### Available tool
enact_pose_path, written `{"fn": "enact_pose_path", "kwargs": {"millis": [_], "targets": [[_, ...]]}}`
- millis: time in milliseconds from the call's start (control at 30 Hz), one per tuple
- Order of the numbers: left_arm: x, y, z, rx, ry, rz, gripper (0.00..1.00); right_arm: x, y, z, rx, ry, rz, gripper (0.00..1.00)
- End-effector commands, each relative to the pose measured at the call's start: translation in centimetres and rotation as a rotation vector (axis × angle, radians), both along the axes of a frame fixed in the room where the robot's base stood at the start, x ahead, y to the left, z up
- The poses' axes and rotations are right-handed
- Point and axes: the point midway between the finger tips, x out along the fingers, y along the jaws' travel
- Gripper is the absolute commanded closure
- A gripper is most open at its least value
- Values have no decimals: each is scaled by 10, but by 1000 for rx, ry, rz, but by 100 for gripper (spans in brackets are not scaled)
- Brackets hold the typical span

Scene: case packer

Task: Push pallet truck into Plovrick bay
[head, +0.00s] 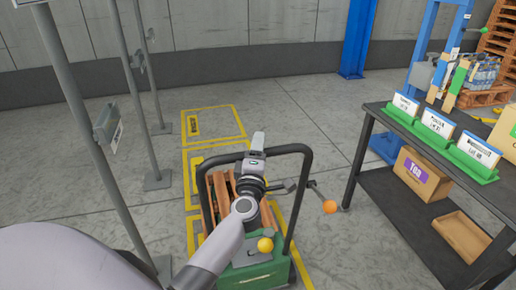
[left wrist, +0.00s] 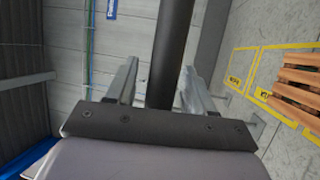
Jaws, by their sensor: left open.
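The pallet truck (head: 252,276) has a green body, a yellow knob (head: 265,245) and a black loop handle (head: 297,205). It carries slatted wood (head: 204,205), partly hidden by the handle and my arm. My left gripper (head: 258,142) is at the top bar of the handle. In the left wrist view the two fingers of the left gripper (left wrist: 157,80) are apart, with the black bar (left wrist: 172,40) between them; I cannot tell whether they touch it. Yellow-outlined floor bays (head: 212,108) lie ahead of the truck; their labels are too small to read. My right gripper is not visible.
Grey posts (head: 140,85) stand left of the bays, one carrying a sign box (head: 110,125). A dark table (head: 400,125) with label holders stands at the right, with a cardboard box (head: 422,175) on its lower shelf. Floor beyond the bays is clear.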

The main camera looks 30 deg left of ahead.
Motion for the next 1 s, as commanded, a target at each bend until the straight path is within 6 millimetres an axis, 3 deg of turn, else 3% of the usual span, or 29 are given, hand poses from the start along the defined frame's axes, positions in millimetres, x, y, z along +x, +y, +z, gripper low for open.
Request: {"fn": "enact_pose_path", "kwargs": {"millis": [300,467,767,1000], "targets": [[2,1,0,1,0,0,51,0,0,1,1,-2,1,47],[2,1,0,1,0,0,100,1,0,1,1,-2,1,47],[7,7,0,2,0,0,100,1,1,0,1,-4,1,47],[29,36,3,3,-4,7,100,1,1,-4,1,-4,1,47]]}}
